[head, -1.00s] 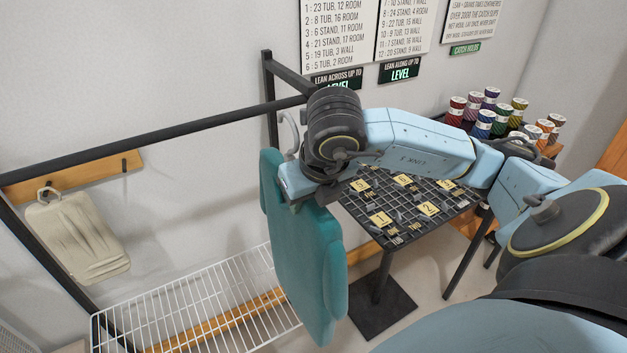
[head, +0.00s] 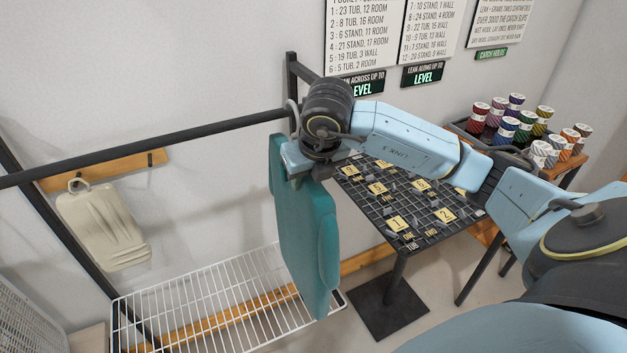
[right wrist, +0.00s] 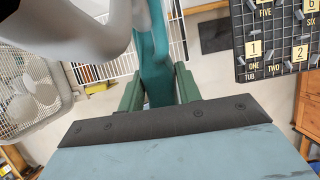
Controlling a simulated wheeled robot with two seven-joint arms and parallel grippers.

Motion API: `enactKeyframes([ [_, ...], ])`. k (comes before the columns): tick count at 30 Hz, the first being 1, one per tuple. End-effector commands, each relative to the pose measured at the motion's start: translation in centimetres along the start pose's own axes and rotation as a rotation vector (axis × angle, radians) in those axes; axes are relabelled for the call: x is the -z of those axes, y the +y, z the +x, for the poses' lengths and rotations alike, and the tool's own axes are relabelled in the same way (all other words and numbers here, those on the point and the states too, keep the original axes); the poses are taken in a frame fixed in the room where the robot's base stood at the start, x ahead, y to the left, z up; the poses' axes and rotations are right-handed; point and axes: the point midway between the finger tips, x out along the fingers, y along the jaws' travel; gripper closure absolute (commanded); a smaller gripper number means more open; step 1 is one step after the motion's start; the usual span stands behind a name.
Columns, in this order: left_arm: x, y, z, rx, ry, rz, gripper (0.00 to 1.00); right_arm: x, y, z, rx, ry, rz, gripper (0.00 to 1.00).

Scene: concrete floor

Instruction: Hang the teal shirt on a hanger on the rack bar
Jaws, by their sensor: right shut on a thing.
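My right gripper (head: 297,173) is shut on the top of the teal shirt's hanger. The teal shirt (head: 306,240) hangs down below the jaws, roughly upright. It also shows between the green fingers in the right wrist view (right wrist: 153,65). The light grey hanger hook (head: 292,113) sticks up beside my dark wrist, at the right end of the black rack bar (head: 200,132). It overlaps the bar and post in the picture; I cannot tell whether it is over the bar or in front of it. My left gripper is not in view.
A white wire shelf (head: 215,300) lies below the bar. A black gridded table (head: 408,205) and several thread spools (head: 508,128) stand right. The bar's middle is clear.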

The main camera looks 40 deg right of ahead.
Motion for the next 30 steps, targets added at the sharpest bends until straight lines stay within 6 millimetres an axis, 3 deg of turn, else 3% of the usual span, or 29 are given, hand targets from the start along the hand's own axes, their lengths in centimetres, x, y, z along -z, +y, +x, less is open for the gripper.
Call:
enactKeyframes([
  [21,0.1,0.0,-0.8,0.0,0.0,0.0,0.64,-5.2,0.1,2.0,-0.001,-0.004,0.001,1.0],
  [30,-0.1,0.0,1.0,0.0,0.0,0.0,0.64,-4.5,0.0,3.9,0.0,-0.003,0.0,1.0],
])
